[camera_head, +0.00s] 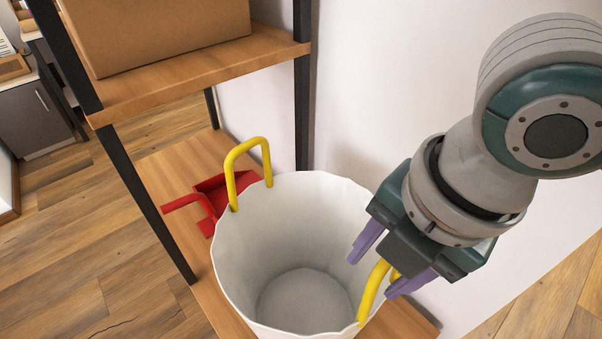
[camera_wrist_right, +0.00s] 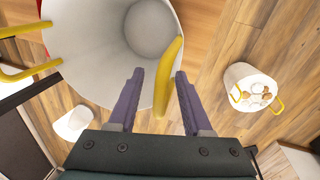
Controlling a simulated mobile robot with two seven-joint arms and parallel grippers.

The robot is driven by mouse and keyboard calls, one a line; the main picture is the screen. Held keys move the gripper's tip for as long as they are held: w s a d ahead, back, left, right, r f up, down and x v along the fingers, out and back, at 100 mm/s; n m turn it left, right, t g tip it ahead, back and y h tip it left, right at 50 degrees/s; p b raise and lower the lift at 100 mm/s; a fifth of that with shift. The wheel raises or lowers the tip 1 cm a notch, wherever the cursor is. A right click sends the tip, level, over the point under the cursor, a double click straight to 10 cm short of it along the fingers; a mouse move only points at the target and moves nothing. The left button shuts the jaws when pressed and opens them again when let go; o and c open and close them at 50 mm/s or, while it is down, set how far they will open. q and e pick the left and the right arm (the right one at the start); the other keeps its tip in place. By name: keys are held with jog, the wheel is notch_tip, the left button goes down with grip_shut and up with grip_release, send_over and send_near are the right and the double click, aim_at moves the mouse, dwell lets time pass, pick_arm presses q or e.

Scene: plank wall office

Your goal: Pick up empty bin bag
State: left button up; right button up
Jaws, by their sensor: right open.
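The empty bin bag (camera_head: 238,262) is white, open at the top, and stands upright on the lower wooden shelf. Its inside looks empty. It has one yellow handle (camera_head: 247,152) at the far left rim and another yellow handle (camera_head: 372,291) at the near right rim. My right gripper (camera_head: 371,279) is open above the near right rim, its purple fingers on either side of that handle. In the right wrist view the handle (camera_wrist_right: 168,75) shows between the open fingers (camera_wrist_right: 159,72); contact cannot be told. My left gripper is not in view.
A red dustpan-like item (camera_head: 212,193) lies behind the bag. A cardboard box (camera_head: 155,35) sits on the upper shelf (camera_head: 205,77). A dark shelf post (camera_head: 150,205) stands at left. The right wrist view shows a filled white bin with yellow handles (camera_wrist_right: 236,77) on the floor.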

jog(key=shift+f, duration=0.1)
grip_shut()
dwell(0.3)
dwell(1.1)
